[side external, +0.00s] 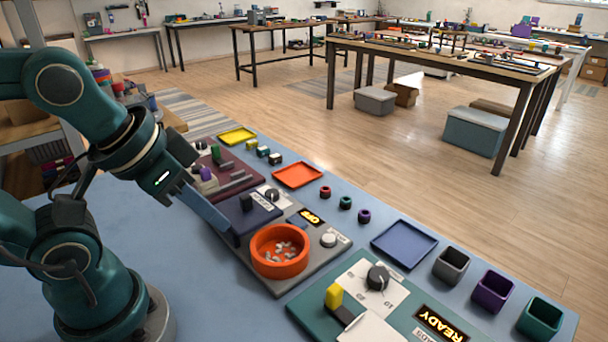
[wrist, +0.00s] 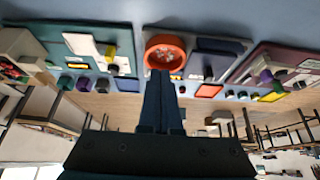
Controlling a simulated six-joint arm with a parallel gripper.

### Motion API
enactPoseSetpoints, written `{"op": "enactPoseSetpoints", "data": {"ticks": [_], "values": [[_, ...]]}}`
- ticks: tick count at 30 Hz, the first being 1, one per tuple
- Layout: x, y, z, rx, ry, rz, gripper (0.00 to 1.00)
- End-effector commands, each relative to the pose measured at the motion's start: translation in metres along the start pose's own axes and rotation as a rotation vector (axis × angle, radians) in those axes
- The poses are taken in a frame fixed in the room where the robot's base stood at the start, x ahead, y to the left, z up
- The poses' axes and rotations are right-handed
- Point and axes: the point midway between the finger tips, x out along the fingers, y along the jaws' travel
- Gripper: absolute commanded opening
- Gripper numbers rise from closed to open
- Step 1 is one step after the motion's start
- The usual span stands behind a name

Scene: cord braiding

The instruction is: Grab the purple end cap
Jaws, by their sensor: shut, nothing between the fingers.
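The purple end cap (side external: 364,216) is a small dark-centred ring on the blue table in the side external view. It is last in a short row with a red end cap (side external: 325,192) and a green end cap (side external: 345,203). My gripper (side external: 230,236) is shut and empty, its long blue fingers pointing down left of the orange bowl. The purple cap is well to the right of it, past the bowl. In the wrist view the closed fingers (wrist: 160,76) overlap the bowl's edge, and I cannot pick out the purple cap for sure.
The orange bowl (side external: 256,250) holds small pale pieces. A knob (side external: 377,277) and yellow lever (side external: 333,296) stand on the teal panel. A blue tray (side external: 404,230), grey bin (side external: 451,265), purple bin (side external: 492,291) and green bin (side external: 540,317) lie right of the cap.

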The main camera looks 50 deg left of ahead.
Motion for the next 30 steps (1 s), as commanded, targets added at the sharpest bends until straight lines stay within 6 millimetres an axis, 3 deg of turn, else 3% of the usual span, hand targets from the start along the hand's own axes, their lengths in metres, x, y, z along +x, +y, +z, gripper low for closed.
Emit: {"op": "enactPoseSetpoints", "data": {"ticks": [2, 6, 7, 18, 24, 30], "values": [[0.0, 0.0, 0.0, 0.0, 0.0, 0.0, 0.04], [0.0, 0.0, 0.0, 0.001, -0.001, 0.0, 0.57], [0.0, 0.0, 0.0, 0.001, -0.001, 0.0, 0.66], [0.0, 0.0, -0.001, 0.028, 0.005, 0.001, 0.66], [-0.018, 0.006, -0.055, 0.124, 0.119, 0.021, 0.66], [-0.015, 0.01, -0.117, 0.202, 0.154, 0.038, 0.66]]}}
